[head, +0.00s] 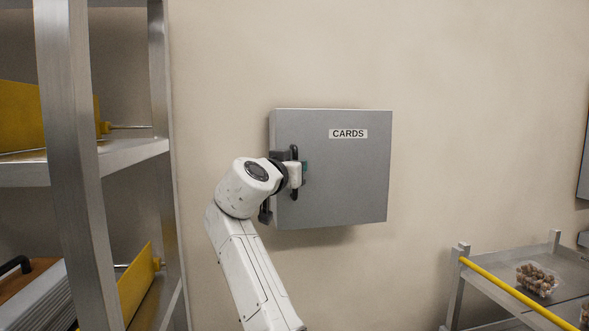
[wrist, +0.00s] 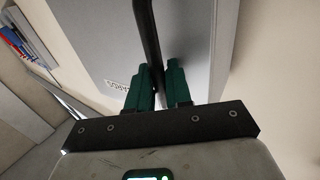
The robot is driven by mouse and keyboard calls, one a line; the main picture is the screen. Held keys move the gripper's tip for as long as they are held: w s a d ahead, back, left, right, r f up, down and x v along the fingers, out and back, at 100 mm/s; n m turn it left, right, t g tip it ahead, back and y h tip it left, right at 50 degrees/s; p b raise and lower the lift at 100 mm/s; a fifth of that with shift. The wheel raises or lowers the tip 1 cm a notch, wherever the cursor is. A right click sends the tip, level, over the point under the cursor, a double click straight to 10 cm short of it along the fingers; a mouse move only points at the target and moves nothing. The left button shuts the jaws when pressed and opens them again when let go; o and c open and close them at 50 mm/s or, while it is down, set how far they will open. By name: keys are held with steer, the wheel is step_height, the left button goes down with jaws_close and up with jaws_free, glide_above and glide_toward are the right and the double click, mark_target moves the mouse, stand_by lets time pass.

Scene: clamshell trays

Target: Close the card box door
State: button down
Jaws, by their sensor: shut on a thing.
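The grey card box (head: 345,180) hangs on the wall, with a white CARDS label (head: 348,134) on its door. Its door looks flush or nearly so in the head view, and no clear gap shows; I cannot tell if it is fully shut. A dark upright bar handle (head: 294,194) sits near the door's left edge. My gripper (wrist: 161,80) is shut on the handle, which also shows in the wrist view (wrist: 146,28) between the green fingers. In the head view my wrist hides part of the door's left edge.
A metal shelf rack (head: 72,150) with yellow items stands close at the left. A low metal rack (head: 500,285) with a yellow rail and a clear tray of brown round items (head: 537,280) stands at the lower right. The wall around the box is clear.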

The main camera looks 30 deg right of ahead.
steer(key=shift+w+a+r, duration=0.1)
steer(key=shift+w+a, duration=0.1)
steer(key=c, duration=1.2)
jaws_free()
steer(key=shift+c, duration=0.2)
steer(key=b+v, duration=0.2)
steer(key=v, duration=0.8)
steer(key=shift+s, duration=0.4)
steer(key=shift+a, duration=0.1)
